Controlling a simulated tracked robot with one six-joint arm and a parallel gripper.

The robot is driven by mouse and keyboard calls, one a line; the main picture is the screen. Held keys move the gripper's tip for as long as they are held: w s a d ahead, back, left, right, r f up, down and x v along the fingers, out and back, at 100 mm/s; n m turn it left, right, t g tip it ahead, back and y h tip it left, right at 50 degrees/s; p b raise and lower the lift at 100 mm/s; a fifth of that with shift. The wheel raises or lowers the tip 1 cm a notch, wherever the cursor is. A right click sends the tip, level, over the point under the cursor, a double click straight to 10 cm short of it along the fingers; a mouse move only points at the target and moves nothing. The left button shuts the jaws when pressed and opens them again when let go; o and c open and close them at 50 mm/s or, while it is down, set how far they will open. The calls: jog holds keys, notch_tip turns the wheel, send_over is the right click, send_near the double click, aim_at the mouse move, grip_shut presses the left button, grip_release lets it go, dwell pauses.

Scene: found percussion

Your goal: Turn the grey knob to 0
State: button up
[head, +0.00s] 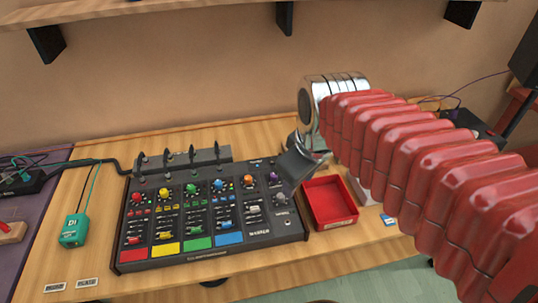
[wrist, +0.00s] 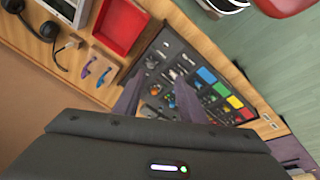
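The grey knob (head: 281,197) is on the right end of the black mixer (head: 190,258), below the purple knob (head: 273,178). Its pointer and the 0 mark are too small to read. My gripper (head: 290,168) is above the mixer's right end, over the area of the grey knob. In the wrist view its two fingers (wrist: 158,80) stand apart with the mixer panel (wrist: 165,62) showing between them. The gripper is open and appears to hold nothing. I cannot pick out the grey knob for certain in the wrist view.
A red tray (head: 331,222) stands close to the mixer's right side. A grey bar with jacks (head: 205,157) lies along the mixer's back. A green DI box (head: 75,231) sits to the left. Headphones (wrist: 42,30) lie beyond the tray.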

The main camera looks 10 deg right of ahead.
jog(key=s+m+t, duration=0.1)
jog(key=s+m, duration=0.5)
jog(key=shift+f+t, duration=0.3)
jog(key=shift+t, duration=0.1)
jog(key=shift+c, duration=0.7)
